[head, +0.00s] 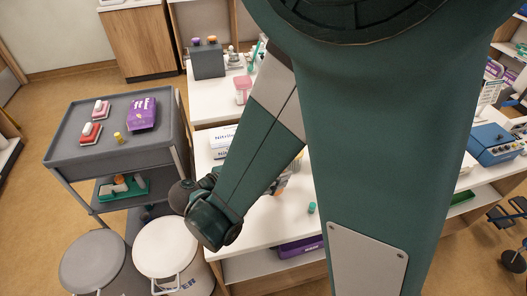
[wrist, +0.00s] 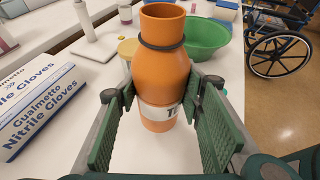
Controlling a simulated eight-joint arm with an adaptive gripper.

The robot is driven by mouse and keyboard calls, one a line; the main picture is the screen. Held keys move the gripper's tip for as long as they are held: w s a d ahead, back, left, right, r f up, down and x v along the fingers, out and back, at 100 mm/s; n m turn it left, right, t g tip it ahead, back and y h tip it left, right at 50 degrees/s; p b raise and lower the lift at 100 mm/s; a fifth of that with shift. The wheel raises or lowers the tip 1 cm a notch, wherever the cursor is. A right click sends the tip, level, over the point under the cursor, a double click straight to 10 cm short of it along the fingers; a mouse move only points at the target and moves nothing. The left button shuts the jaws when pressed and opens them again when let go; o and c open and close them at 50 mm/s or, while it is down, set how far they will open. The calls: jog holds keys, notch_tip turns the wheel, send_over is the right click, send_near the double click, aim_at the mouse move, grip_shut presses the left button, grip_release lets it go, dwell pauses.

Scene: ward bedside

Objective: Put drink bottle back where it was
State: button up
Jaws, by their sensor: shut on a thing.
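The drink bottle (wrist: 163,75) is orange, with a dark ring round its neck and a white label band low on its body. It stands upright in the wrist view. My gripper (wrist: 160,96) is shut on it, with one green ribbed finger pad on each side of its body. I cannot tell whether its base touches the white table. In the head view my own arm hides most of the gripper and bottle.
Glove boxes (wrist: 35,105) lie to the left of the bottle. A yellow-lidded tub (wrist: 127,48) and a green bowl (wrist: 206,38) stand close behind it. A small teal item (head: 311,208) sits near the table's front edge. A grey cart (head: 65,150) stands left of the table.

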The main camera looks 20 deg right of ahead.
jog(key=shift+f+b, duration=0.45)
jog(key=shift+f, duration=1.05)
jog(key=shift+f, duration=0.15)
jog(key=o, duration=1.1)
jog(key=shift+c, duration=0.2)
jog(key=shift+a+r, duration=0.1)
jog(key=shift+r, duration=0.1)
jog(key=p+v, duration=0.2)
jog(key=v, duration=0.9)
jog(key=shift+a+p, duration=0.35)
jog(key=shift+p, duration=0.05)
jog(key=shift+s+r, duration=0.1)
jog(key=shift+s, duration=0.05)
